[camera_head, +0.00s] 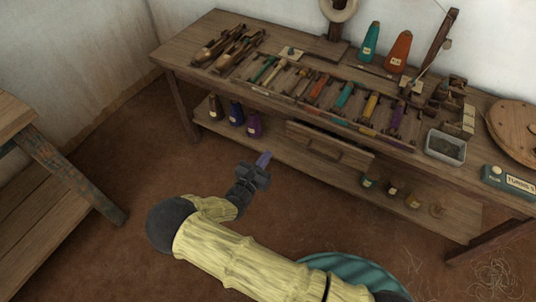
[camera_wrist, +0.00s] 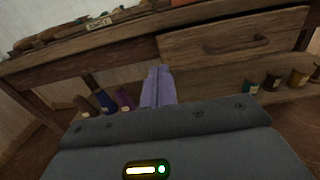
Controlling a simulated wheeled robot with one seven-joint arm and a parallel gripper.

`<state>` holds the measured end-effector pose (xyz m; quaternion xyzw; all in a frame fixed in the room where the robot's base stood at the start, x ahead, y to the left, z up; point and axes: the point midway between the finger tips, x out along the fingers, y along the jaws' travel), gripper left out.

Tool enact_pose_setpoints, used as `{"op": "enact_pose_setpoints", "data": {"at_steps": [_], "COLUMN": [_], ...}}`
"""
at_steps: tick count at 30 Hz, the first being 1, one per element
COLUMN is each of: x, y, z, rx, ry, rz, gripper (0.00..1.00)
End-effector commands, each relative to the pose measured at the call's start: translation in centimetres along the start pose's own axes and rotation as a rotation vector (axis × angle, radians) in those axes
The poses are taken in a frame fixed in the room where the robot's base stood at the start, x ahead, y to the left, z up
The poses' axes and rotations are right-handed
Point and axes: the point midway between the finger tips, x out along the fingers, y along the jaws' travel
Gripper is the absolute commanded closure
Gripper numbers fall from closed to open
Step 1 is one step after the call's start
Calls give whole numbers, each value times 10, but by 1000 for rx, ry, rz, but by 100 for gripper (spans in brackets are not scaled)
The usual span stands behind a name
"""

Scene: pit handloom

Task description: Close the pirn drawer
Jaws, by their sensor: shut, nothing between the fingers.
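The pirn drawer (camera_head: 325,148) hangs under the front edge of the wooden bench, to the right of my gripper in the head view. Its plain wooden front with a bar handle also shows in the wrist view (camera_wrist: 205,42), at upper right. The front seems to stand a little out from the bench; how far is hard to tell. I see no pirns inside it. My gripper (camera_head: 264,158) is shut and empty, its purple-grey fingers together. It is left of the drawer and apart from it. In the wrist view the fingertips (camera_wrist: 159,72) point toward the bench, left of the drawer front.
The bench top (camera_head: 205,75) holds shuttles, a rack of coloured pirns, cones and a metal tin (camera_head: 446,147). Dark and purple bottles (camera_head: 236,113) and small jars (camera_head: 392,191) stand on the lower shelf. A wooden frame (camera_head: 60,170) stands at left. Floor between is clear.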

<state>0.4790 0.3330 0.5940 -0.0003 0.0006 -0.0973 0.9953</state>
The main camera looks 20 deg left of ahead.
Motion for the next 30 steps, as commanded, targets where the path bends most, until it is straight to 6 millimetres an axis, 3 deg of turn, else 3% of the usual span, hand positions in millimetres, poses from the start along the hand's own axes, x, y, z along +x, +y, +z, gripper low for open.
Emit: {"op": "enact_pose_setpoints", "data": {"at_steps": [1,5,8,12,16,22,30], "x": [1,8,20,38,43,28,-7], "y": [-1,-11,-33,-88,-149,-224,-284], "z": [0,3,10,25,38,59,96], "rx": [0,16,61,187,355,647,1107], "ry": [0,11,46,133,233,361,463], "rz": [-2,-41,-134,-370,-640,-1022,-1443], "gripper": [96,71,70,70,70,70,70]}}
